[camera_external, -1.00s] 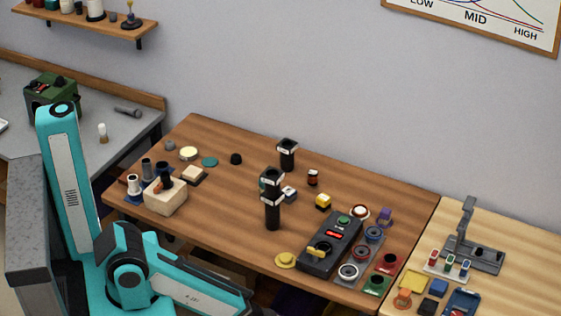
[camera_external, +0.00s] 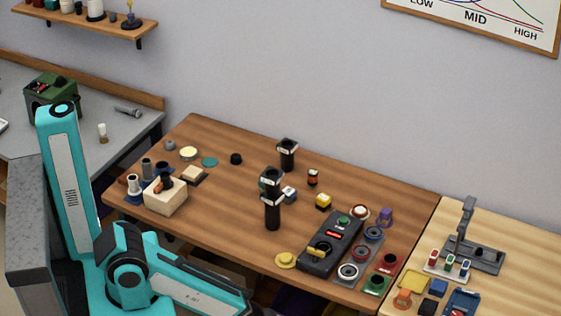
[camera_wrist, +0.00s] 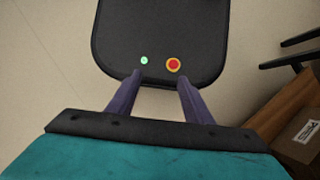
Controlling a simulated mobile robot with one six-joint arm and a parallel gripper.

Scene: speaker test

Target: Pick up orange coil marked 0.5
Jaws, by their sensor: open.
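An orange piece (camera_external: 404,298), possibly the orange coil, lies at the lower edge of the pale right-hand table in the external view. A smaller orange-and-dark piece (camera_external: 163,184) sits on the beige block at the left of the brown table. No 0.5 marking can be read on either. My gripper (camera_wrist: 160,78) shows in the wrist view with two purple fingers apart and nothing between them. In the external view my arm runs out of the bottom edge, so the gripper is hidden there. No coil shows in the wrist view.
The brown table (camera_external: 225,225) holds a black device (camera_external: 330,246), black posts (camera_external: 272,208), a beige block (camera_external: 165,202) and several small parts. A grey stand (camera_external: 482,256) and a yellow tray (camera_external: 414,279) are on the pale table. A cardboard box (camera_wrist: 300,135) shows in the wrist view.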

